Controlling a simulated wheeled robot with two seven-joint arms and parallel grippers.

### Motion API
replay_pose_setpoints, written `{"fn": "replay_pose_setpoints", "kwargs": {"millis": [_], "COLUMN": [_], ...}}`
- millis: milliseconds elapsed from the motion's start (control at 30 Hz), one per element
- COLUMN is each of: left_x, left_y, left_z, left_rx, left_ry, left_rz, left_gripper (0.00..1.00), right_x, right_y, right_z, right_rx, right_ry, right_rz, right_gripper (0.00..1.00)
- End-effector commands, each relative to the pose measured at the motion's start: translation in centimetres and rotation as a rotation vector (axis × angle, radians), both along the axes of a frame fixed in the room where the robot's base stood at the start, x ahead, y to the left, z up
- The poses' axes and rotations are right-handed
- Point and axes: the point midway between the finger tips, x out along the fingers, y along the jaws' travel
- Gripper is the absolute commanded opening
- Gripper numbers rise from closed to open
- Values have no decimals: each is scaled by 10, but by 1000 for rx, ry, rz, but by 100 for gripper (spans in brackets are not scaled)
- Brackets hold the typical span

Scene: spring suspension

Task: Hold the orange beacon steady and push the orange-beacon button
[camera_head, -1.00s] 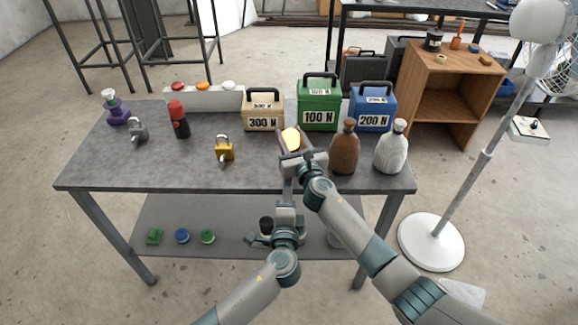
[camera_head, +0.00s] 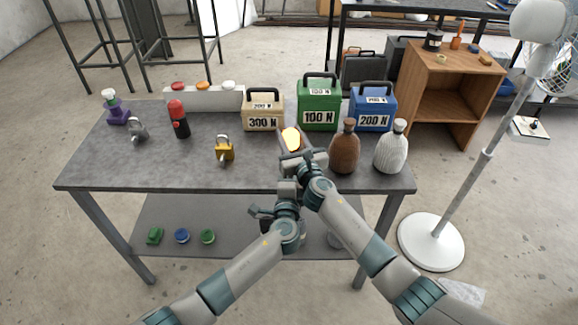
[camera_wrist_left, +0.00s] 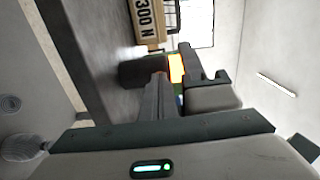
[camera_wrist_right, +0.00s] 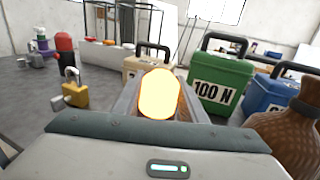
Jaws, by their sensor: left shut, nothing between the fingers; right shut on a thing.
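The orange beacon (camera_head: 291,138) has a bright yellow-orange dome. It also shows in the left wrist view (camera_wrist_left: 176,68) and the right wrist view (camera_wrist_right: 160,94). My right gripper (camera_wrist_right: 160,108) is shut on the beacon at the table's front part, with the dome between its fingers. My left gripper (camera_wrist_left: 165,82) is shut and empty, its fingertips close to the beacon; I cannot tell whether they touch. In the head view the left gripper is low beside the right one, which partly hides it. I cannot make out the beacon's button.
A brown bottle (camera_head: 344,150) and a white bottle (camera_head: 391,148) stand right of the grippers. Behind stand the 300 N (camera_head: 263,112), 100 N (camera_head: 319,108) and 200 N (camera_head: 371,110) boxes. A yellow padlock (camera_head: 224,149) is to the left; the table's front left is clear.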

Motion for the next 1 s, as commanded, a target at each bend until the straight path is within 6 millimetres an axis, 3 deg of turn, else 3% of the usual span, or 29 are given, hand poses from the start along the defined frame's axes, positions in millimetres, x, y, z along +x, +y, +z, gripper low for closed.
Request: {"fn": "replay_pose_setpoints", "kwargs": {"millis": [233, 600, 767, 1000], "left_x": [19, 20, 14, -14], "left_y": [0, 0, 0, 0], "left_z": [0, 2, 1, -1], "left_rx": [-1, -1, -2, -2], "left_ry": [0, -3, -2, 1], "left_rz": [2, 1, 0, -1], "left_gripper": [0, 0, 0, 0], "right_x": [0, -2, -3, -2], "right_y": [0, 3, 4, 2], "right_z": [0, -3, -3, -4], "right_rx": [0, 0, 1, 0], "right_ry": [0, 3, 4, 6], "right_rz": [1, 6, 7, 4], "right_gripper": [12, 12, 12, 12]}}
